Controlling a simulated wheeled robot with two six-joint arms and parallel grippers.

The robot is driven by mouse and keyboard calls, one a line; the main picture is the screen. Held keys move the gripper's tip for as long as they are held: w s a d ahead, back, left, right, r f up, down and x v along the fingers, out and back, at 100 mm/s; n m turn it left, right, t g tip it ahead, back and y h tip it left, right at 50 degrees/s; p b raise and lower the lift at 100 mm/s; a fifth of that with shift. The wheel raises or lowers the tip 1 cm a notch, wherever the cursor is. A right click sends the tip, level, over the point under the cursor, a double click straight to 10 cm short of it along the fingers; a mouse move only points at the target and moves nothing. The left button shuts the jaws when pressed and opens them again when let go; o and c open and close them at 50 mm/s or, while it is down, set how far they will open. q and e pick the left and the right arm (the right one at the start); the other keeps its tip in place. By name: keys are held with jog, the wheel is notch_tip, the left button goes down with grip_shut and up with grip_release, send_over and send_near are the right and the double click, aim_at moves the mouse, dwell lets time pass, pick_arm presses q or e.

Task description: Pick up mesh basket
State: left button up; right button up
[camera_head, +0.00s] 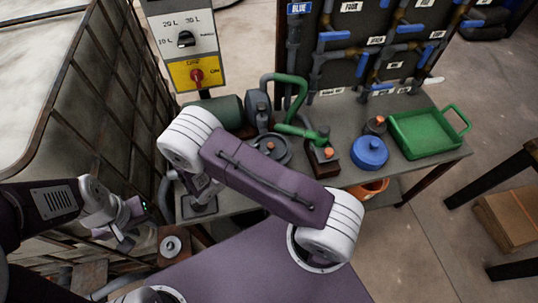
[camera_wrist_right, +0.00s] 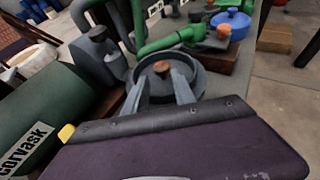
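I cannot make out a mesh basket in either view. A round dark grey housing (camera_head: 276,152) with a brown knob stands on the bench, partly behind my right forearm. In the right wrist view the housing (camera_wrist_right: 205,84) lies ahead of my right gripper (camera_wrist_right: 160,80). Its two grey fingers are apart, with the brown knob (camera_wrist_right: 162,67) seen between and just beyond their tips; contact is unclear. In the head view the right gripper is hidden by my arm. My left gripper (camera_head: 124,226) hangs at the left, away from the housing; its fingers are too small to read.
A green motor (camera_wrist_right: 40,125) and grey pump stand beside the housing, with green pipe (camera_head: 298,130) close behind. A blue lidded pot (camera_head: 369,152) and green tray (camera_head: 425,133) stand to the right. A wire-caged tank (camera_head: 100,90) bounds the left. A pipe panel stands behind.

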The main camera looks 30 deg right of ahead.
aim_at(268, 148)
jog(key=x, duration=0.6)
jog(key=shift+d+f+p, duration=0.1)
jog(key=shift+d+p, duration=0.15)
jog(key=shift+p, duration=0.05)
grip_shut()
jog(key=shift+s, duration=0.1)
dwell(1.0)
